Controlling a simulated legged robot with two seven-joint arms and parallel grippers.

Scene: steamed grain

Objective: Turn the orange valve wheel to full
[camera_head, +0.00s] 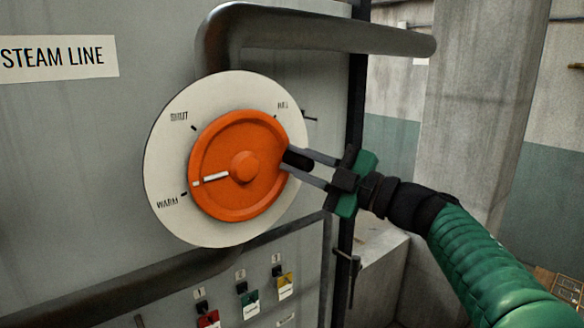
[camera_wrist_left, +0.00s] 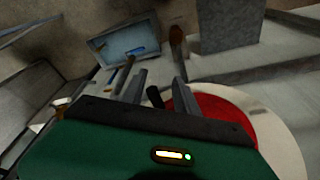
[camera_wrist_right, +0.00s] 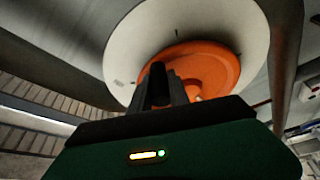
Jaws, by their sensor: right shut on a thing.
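The orange valve wheel (camera_head: 240,199) sits on a pale round dial (camera_head: 165,150) on the grey panel. Its white pointer (camera_head: 216,177) points left, just above the WARM mark. SHUT is at upper left; the upper-right label is blurred. My right gripper (camera_head: 297,158) is shut on the wheel's right edge, and its dark tips hide that part of the rim. The right wrist view also shows the wheel (camera_wrist_right: 210,65) close beyond my fingers. My left gripper (camera_wrist_left: 157,85) is open, seen only in the left wrist view; a dark stub shows between its fingers.
A thick grey pipe (camera_head: 320,34) bends over the dial and runs right. Another pipe (camera_head: 130,290) runs below. Coloured tagged switches (camera_head: 249,302) are on the lower panel. A red disc with a pale rim (camera_wrist_left: 215,108) lies beyond my left gripper.

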